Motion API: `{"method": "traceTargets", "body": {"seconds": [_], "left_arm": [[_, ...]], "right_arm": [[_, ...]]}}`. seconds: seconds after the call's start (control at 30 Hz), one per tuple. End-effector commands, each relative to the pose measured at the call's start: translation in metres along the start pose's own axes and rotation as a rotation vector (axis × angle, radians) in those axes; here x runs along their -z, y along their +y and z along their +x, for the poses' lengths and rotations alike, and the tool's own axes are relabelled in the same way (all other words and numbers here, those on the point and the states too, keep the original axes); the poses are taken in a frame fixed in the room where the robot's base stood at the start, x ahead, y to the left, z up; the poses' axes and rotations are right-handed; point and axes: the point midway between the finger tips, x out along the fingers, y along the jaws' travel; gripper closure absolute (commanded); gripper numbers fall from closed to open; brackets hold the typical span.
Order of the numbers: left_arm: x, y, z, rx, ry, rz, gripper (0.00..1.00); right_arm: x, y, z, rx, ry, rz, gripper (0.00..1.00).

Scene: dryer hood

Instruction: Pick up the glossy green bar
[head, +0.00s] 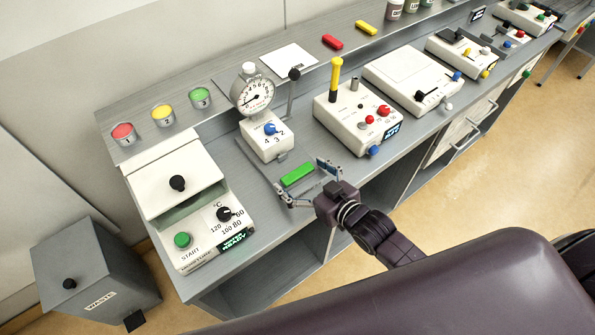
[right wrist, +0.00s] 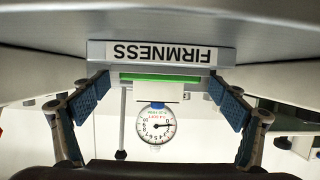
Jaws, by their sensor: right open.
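In the right wrist view, which is upside down, the green bar (right wrist: 160,78) shows as a thin strip between the open fingers of the right gripper (right wrist: 158,85). I cannot tell whether a finger touches it. My left gripper is not in view.
A dial gauge (head: 255,95) stands behind the bar. A white START box (head: 190,235) is to the left, and a white box with a yellow handle (head: 357,120) to the right. Red (head: 332,42) and yellow (head: 366,28) bars lie on the back shelf.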

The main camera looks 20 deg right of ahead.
Motion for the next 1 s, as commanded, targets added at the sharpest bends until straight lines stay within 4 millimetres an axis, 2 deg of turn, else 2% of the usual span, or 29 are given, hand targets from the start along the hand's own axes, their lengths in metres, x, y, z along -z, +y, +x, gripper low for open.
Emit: {"method": "traceTargets", "body": {"seconds": [0.2, 0.5, 0.67, 0.87, 1.0], "left_arm": [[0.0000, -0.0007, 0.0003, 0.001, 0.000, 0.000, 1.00], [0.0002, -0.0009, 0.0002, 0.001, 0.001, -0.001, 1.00], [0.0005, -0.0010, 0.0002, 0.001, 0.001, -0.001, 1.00], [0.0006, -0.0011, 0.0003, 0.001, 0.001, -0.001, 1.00], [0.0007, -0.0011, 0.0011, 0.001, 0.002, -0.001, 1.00]], "right_arm": [[-0.0006, -0.0001, 0.0003, 0.000, 0.000, 0.000, 0.12], [-0.0006, 0.0000, 0.0000, 0.000, -0.001, 0.000, 0.45], [-0.0003, 0.0000, 0.0000, 0.000, 0.000, 0.000, 0.59], [0.0006, 0.0000, -0.0003, 0.000, 0.000, 0.000, 0.59], [0.0079, 0.0000, -0.0024, 0.000, 0.003, 0.000, 0.59]]}}
